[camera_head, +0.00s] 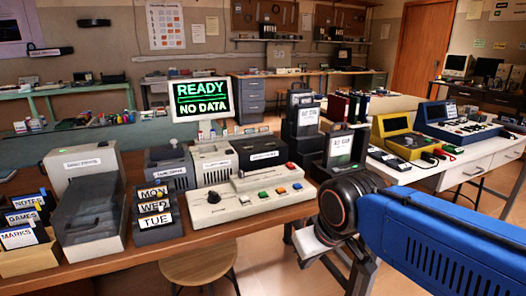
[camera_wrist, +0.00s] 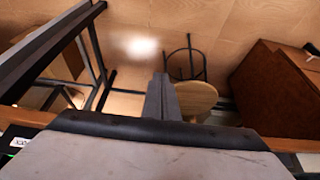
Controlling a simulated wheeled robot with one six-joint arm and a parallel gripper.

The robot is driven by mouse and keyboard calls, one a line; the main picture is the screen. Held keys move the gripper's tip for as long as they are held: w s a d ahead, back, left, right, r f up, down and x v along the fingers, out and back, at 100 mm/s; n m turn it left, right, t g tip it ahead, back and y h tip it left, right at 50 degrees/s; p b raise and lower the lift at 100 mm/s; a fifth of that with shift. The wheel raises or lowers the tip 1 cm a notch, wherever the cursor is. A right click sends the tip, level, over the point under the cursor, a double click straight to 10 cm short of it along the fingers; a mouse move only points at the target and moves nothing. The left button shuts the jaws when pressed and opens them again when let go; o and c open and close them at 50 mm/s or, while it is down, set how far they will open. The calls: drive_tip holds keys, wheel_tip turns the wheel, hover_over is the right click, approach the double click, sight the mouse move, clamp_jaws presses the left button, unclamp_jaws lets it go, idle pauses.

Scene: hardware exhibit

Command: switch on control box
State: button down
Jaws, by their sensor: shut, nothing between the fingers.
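A beige control box (camera_head: 232,208) sits on the near wooden table, with a black knob at its left and several coloured buttons on top. A red button shows on its raised back part. A monitor (camera_head: 200,100) behind it reads "READY" and "NO DATA". My gripper (camera_wrist: 162,82) is shut and empty in the wrist view, pointing down toward the floor. In the head view my blue arm comes in from the right, with its wrist to the right of the control box, apart from it. My fingers are not clear there.
A round stool (camera_head: 201,260) stands in front. A white table (camera_head: 450,170) at right holds yellow and blue instrument cases. Floor shows between the tables.

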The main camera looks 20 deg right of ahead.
drive_tip(key=w+d+r+g, duration=0.1)
drive_tip(key=w+d+r, duration=0.1)
drive_tip(key=w+r, duration=0.6)
drive_tip(key=w+d+r+g, duration=0.1)
drive_tip(key=w+d+r, duration=0.1)
drive_tip(key=w+r, duration=0.55)
wheel_tip(320, 180, up, 12)
drive_tip(key=g, duration=0.3)
hover_over(293, 165)
drive_tip(key=shift+a+r, duration=0.1)
drive_tip(key=shift+r, duration=0.1)
wheel_tip(293, 165, down, 14)
